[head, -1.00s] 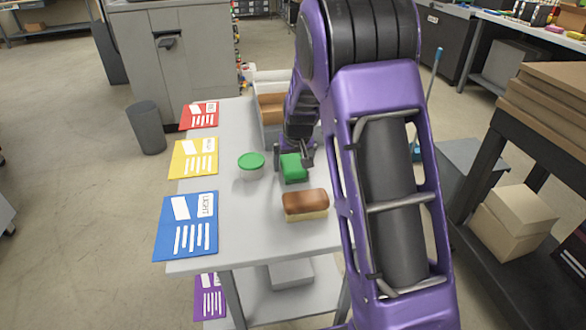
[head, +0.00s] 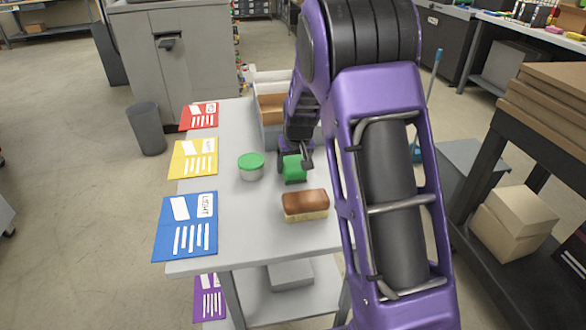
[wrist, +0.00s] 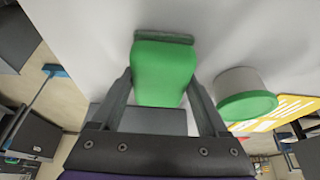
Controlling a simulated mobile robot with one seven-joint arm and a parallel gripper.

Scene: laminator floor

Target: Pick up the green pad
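The green pad (head: 294,169) is a small green block on the grey table, between a green-lidded tub and a brown-topped block. In the wrist view the pad (wrist: 163,75) shows a dark grey-green strip along its far end. My gripper (head: 297,160) reaches down to it from behind. In the wrist view my gripper's two fingers (wrist: 161,80) lie against the pad's left and right sides, and it looks shut on the pad. I cannot tell any gap between the pad and the table.
The green-lidded tub (head: 251,166) stands close on the left, and the brown-topped block (head: 305,205) is in front. A grey bin (head: 263,133) with brown contents is behind. Red (head: 202,115), yellow (head: 194,159) and blue (head: 187,226) cards line the table's left edge.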

